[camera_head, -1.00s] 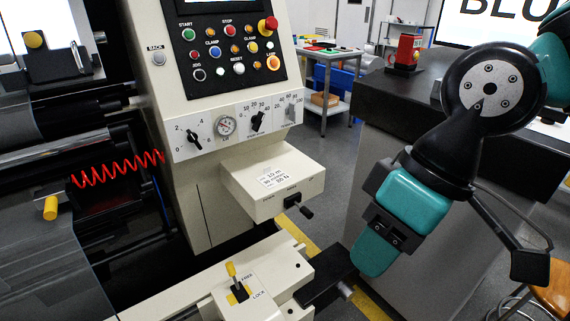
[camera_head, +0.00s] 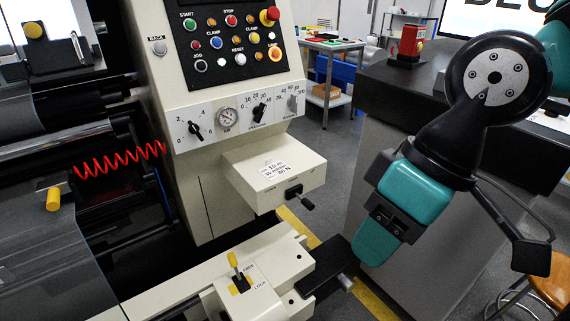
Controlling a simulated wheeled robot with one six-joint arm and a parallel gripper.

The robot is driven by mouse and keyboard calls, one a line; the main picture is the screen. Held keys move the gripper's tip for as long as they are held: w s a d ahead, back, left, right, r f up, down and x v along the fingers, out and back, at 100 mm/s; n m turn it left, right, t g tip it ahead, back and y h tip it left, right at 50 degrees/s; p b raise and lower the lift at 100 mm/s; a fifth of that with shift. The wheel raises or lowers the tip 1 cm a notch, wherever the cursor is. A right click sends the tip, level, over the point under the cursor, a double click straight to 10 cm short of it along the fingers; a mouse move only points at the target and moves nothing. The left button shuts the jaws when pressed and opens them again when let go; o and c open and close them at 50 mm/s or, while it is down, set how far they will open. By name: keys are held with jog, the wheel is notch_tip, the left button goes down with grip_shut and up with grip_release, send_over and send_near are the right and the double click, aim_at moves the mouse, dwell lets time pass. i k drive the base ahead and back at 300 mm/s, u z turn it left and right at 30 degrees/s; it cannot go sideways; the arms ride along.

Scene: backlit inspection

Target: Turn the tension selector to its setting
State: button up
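Three knobs are on the white strip below the button panel. The left black knob (camera_head: 195,131), slanted to the upper left, has a scale from 0. The middle black knob (camera_head: 260,111), slanted to the upper right, has a scale with 10, 20 and 30. The right grey knob (camera_head: 292,102), roughly upright, has a scale reaching about 100. Their captions are too small to read, so I cannot tell which is the tension selector. My gripper (camera_head: 377,241) hangs at the lower right, well apart from the knobs. Its fingers cannot be made out clearly.
A round gauge (camera_head: 227,120) sits between the left and middle knobs. Below, a cream box (camera_head: 248,186) with a printed card (camera_head: 273,169) and a small black lever (camera_head: 296,194) juts out. A yellow-tipped FREE/LOCK lever (camera_head: 234,261) stands lower down. A dark counter (camera_head: 390,95) is right.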

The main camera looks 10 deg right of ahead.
aim_at(292, 102)
jog(key=z, duration=0.45)
jog(key=i, duration=1.25)
jog(key=u, duration=0.95)
jog(key=i, duration=0.45)
jog(key=u, duration=0.35)
